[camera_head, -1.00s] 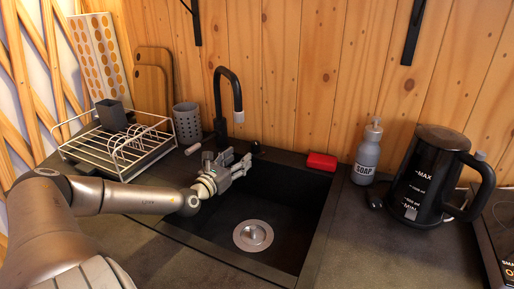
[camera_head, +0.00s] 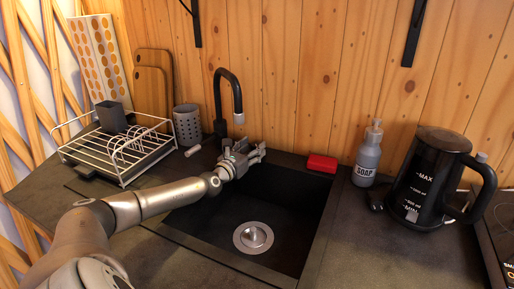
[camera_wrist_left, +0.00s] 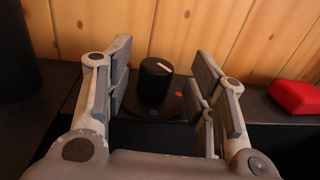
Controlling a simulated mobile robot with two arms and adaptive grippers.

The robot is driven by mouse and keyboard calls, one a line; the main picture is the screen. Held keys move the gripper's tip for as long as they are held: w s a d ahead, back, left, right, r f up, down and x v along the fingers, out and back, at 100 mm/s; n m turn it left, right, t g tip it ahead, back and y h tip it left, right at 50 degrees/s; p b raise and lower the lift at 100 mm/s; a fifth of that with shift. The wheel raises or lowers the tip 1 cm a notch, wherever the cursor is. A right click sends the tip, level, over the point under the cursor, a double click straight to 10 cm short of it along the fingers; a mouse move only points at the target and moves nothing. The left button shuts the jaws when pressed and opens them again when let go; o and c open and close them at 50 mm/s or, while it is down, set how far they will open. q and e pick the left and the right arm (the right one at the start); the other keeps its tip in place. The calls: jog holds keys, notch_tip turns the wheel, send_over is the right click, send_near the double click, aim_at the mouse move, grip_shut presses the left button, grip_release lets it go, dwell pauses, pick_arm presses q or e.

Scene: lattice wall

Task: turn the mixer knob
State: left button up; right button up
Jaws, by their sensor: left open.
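The mixer knob (camera_wrist_left: 155,80) is a short black cylinder with a pale mark on top, standing on a dark round base in the left wrist view. My left gripper (camera_wrist_left: 165,66) is open, with one finger on each side of the knob; I see gaps between knob and fingers. In the head view my left gripper (camera_head: 258,151) is over the sink's back rim, right of the foot of the black faucet (camera_head: 218,98), and hides the knob. My right gripper is not in view.
The black sink (camera_head: 285,205) with a steel drain lies below the arm. A red sponge (camera_head: 321,163), a soap bottle (camera_head: 367,155) and a black kettle (camera_head: 428,180) stand to the right. A dish rack (camera_head: 120,155) and grey cup (camera_head: 187,125) are left. The wooden wall is close behind.

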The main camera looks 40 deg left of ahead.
pick_arm(q)
jog(key=shift+w+a, duration=0.15)
jog(key=shift+w, duration=0.65)
